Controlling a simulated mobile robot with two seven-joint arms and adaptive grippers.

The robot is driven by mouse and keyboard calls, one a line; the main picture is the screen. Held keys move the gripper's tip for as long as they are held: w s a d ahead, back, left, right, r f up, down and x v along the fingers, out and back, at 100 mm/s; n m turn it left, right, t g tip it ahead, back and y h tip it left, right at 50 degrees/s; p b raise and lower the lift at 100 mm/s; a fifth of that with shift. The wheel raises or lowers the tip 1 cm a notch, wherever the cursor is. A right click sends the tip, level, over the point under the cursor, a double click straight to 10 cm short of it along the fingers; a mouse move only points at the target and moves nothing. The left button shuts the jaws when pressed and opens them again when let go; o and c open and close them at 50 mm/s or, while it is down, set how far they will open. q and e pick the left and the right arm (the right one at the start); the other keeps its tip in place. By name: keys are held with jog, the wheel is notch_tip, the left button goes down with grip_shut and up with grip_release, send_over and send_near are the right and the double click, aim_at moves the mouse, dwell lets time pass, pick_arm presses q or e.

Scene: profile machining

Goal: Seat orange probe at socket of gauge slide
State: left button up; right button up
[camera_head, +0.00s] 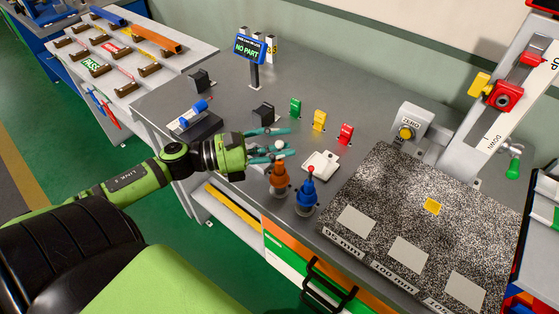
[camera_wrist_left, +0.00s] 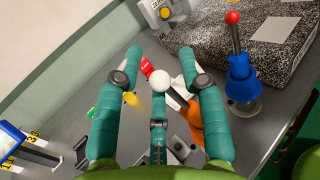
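The orange probe (camera_head: 279,175) stands upright near the front edge of the grey bench, with a white ball tip. It also shows in the left wrist view (camera_wrist_left: 193,122), its ball between the teal fingers. My left gripper (camera_head: 276,145) is open around the probe's upper end, with visible gaps between fingers and ball. The gauge slide (camera_head: 505,95) is a red block on the inclined white column at the right, marked UP and DOWN. I cannot make out its socket. A blue probe (camera_head: 306,192) with a red ball stands just right of the orange one. My right gripper is not in view.
A speckled granite plate (camera_head: 385,190) with pale pads fills the right of the bench. A white tray (camera_head: 321,165) and green, yellow and red blocks (camera_head: 319,120) lie behind the probes. A NO PART display (camera_head: 249,48) stands at the back.

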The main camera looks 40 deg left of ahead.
pick_arm(q)
grip_shut()
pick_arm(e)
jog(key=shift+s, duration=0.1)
pick_arm(q)
jog(key=shift+r, duration=0.1)
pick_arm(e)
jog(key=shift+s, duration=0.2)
pick_arm(q)
jog(key=shift+r, duration=0.5)
notch_tip(320, 180, up, 2)
jog(key=shift+r+b, duration=0.2)
jog(key=shift+b, duration=0.25)
jog(key=w+d+r+b, duration=0.1)
jog(key=d+r+b, duration=0.1)
jog(key=d+r, duration=0.5)
jog(key=d, duration=0.4)
jog(key=shift+w+d+r, duration=0.2)
jog(key=shift+w+r, duration=0.05)
jog(key=shift+w, duration=0.1)
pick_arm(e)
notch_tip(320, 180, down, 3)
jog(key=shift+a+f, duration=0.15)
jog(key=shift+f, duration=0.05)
